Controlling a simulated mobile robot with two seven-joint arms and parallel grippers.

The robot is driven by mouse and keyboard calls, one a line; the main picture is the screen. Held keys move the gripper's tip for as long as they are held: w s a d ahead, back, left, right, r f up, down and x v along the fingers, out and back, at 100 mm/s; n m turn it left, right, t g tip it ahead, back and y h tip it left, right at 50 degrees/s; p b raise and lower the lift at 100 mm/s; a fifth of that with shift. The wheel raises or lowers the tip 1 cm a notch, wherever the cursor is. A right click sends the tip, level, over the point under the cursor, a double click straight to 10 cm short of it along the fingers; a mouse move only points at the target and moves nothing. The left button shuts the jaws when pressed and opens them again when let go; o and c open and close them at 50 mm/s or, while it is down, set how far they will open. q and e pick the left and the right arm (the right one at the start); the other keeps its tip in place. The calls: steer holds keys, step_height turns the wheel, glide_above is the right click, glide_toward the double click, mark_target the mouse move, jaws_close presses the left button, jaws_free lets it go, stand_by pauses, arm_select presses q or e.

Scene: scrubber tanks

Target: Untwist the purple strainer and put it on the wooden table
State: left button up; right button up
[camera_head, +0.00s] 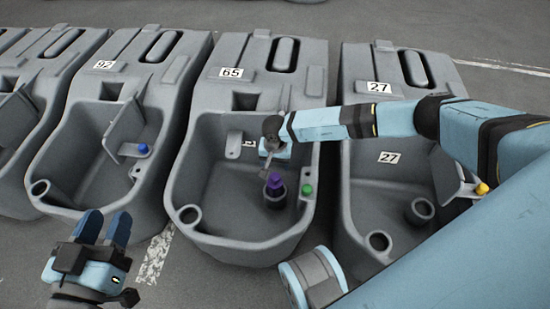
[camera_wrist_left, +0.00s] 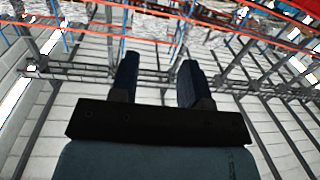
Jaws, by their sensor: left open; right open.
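The purple strainer (camera_head: 275,184) stands upright in a dark round fitting (camera_head: 275,198) in the basin of the grey scrubber tank labelled 65 (camera_head: 246,230). My right gripper (camera_head: 268,162) is over that basin, just behind and above the strainer. It is open and looks empty; its fingers are small and partly hidden, and I cannot tell whether they touch the strainer. My left gripper (camera_head: 104,228) is open and empty at the lower left, in front of the tanks. Its two fingers show apart in the left wrist view (camera_wrist_left: 157,82). No wooden table is in view.
A green cap (camera_head: 307,190) sits right of the strainer. Tank 92 (camera_head: 85,185) with a blue cap (camera_head: 143,149) stands left. Tank 27 (camera_head: 350,215), with a yellow cap (camera_head: 482,189), stands right, partly behind my right arm. Grey floor (camera_head: 190,285) is free in front.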

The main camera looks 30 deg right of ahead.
mark_target(275, 176)
step_height(275, 176, down, 8)
steer(key=b, duration=0.3)
steer(key=shift+r, duration=0.25)
steer(key=shift+f, duration=0.45)
steer(key=c, duration=0.6)
arm_select(q)
steer(key=shift+w+a+r+m+t, duration=0.15)
steer(key=shift+w+a+m+t, duration=0.25)
steer(key=shift+m, duration=0.2)
steer(key=shift+w+a+r+m+t, duration=0.15)
steer(key=shift+w+m+t, duration=0.15)
steer(key=shift+w+m, duration=0.25)
arm_select(e)
steer(key=c, duration=0.5)
arm_select(q)
steer(key=shift+s, duration=0.1)
arm_select(e)
steer(key=shift+n, duration=1.2)
arm_select(q)
steer(key=shift+f, duration=0.1)
arm_select(e)
steer(key=shift+n, duration=0.3)
arm_select(q)
steer(key=shift+h, duration=0.3)
